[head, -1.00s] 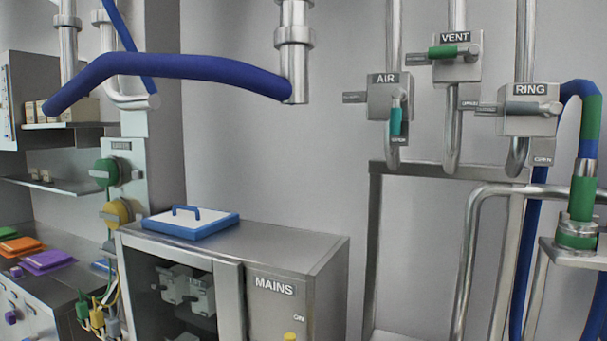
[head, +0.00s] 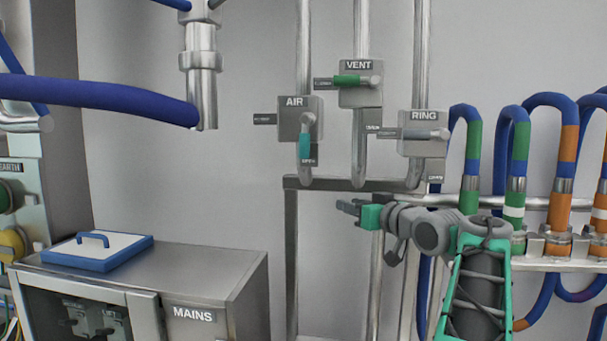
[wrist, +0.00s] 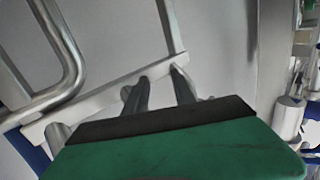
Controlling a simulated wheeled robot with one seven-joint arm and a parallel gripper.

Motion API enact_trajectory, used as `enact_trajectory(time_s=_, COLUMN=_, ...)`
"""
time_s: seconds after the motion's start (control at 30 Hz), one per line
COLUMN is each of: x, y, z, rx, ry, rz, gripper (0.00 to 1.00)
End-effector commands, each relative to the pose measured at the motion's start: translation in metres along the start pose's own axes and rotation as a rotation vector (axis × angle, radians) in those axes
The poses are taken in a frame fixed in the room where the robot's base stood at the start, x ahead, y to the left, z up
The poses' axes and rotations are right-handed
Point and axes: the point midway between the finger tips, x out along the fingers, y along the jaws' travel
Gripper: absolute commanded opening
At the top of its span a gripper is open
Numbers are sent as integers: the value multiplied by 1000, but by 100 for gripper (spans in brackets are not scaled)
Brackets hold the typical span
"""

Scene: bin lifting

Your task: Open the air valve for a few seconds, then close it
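The AIR valve (head: 290,120) is a grey box on a vertical pipe at the upper middle of the head view. Its teal handle (head: 305,146) hangs straight down, toward the lower label that appears to read OPEN; a second label sticks out left. My gripper (head: 347,207) is below and right of this valve, apart from it, pointing left. In the wrist view, the two dark fingers of my gripper (wrist: 161,88) stand apart with nothing between them. The AIR valve is not recognisable in the wrist view.
The VENT valve (head: 350,97), with a green handle pointing left, and the RING valve (head: 415,147), with a grey handle pointing left, stand to the right. A metal frame (head: 330,183) runs below. The MAINS cabinet (head: 215,265) is lower left; coloured hoses (head: 560,140) are at right.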

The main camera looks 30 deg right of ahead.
Motion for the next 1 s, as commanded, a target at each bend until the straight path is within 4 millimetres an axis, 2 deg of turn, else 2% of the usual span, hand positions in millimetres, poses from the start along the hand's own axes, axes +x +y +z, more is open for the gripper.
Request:
enact_trajectory(time_s=0.03, x=-4, y=-26, z=-37, rx=-35, ry=96, rz=-74, gripper=31)
enact_trajectory(time_s=0.1, x=-16, y=-65, z=-80, rx=-51, ry=230, rz=-188, gripper=31)
enact_trajectory(time_s=0.17, x=-27, y=-88, z=-101, rx=-24, ry=323, rz=-268, gripper=31)
enact_trajectory(time_s=0.23, x=-37, y=-97, z=-118, rx=4, ry=397, rz=-306, gripper=31)
enact_trajectory(time_s=0.37, x=-38, y=-99, z=-133, rx=28, ry=445, rz=-316, gripper=31)
enact_trajectory(time_s=0.7, x=14, y=-117, z=-161, rx=30, ry=441, rz=-316, gripper=31)
enact_trajectory(time_s=0.83, x=25, y=-119, z=-163, rx=29, ry=440, rz=-313, gripper=31)
enact_trajectory(time_s=1.0, x=26, y=-119, z=-162, rx=28, ry=440, rz=-312, gripper=31)
